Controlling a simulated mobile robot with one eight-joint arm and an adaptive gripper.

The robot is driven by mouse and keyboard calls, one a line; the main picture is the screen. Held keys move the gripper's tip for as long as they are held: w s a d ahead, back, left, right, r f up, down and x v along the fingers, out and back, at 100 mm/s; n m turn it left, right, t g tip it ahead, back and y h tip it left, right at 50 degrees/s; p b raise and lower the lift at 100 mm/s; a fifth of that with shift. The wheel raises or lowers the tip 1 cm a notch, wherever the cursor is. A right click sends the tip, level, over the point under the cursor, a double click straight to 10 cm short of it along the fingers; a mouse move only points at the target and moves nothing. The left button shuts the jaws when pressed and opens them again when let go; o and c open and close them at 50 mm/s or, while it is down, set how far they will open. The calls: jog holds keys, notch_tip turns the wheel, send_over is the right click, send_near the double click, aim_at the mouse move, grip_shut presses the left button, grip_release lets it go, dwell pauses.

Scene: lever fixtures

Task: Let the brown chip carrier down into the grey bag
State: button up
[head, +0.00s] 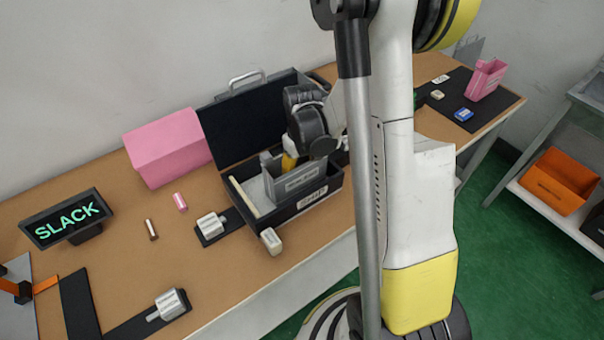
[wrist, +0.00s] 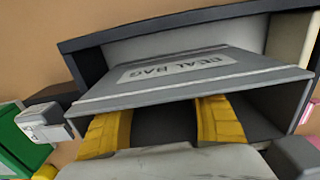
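The grey bag (head: 300,181) stands inside the open black case on the table. In the wrist view the bag (wrist: 255,75) shows its "DEAL BAG" label upside down and a dark inside. My gripper (head: 289,162) is at the bag's mouth, partly hidden behind its front wall. In the wrist view the two yellow fingers of my gripper (wrist: 163,112) are apart, with their tips at or in the bag's opening. Only dark space shows between them. I cannot make out the brown chip carrier; the bag's inside is mostly hidden. A small brown piece (head: 151,229) lies on the table at left.
The black case (head: 325,203) has its lid raised behind my gripper. A lever fixture (head: 212,227) and a pale block (head: 270,241) sit close by. A pink box (head: 165,150) stands behind at left, and a "SLACK" display (head: 68,219) farther left.

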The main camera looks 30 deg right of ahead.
notch_tip(320, 180, up, 12)
jog(key=s+a+r+t, duration=0.7)
jog(key=s+a+r, duration=0.2)
jog(key=s+a, duration=0.2)
jog(key=shift+a, duration=1.25)
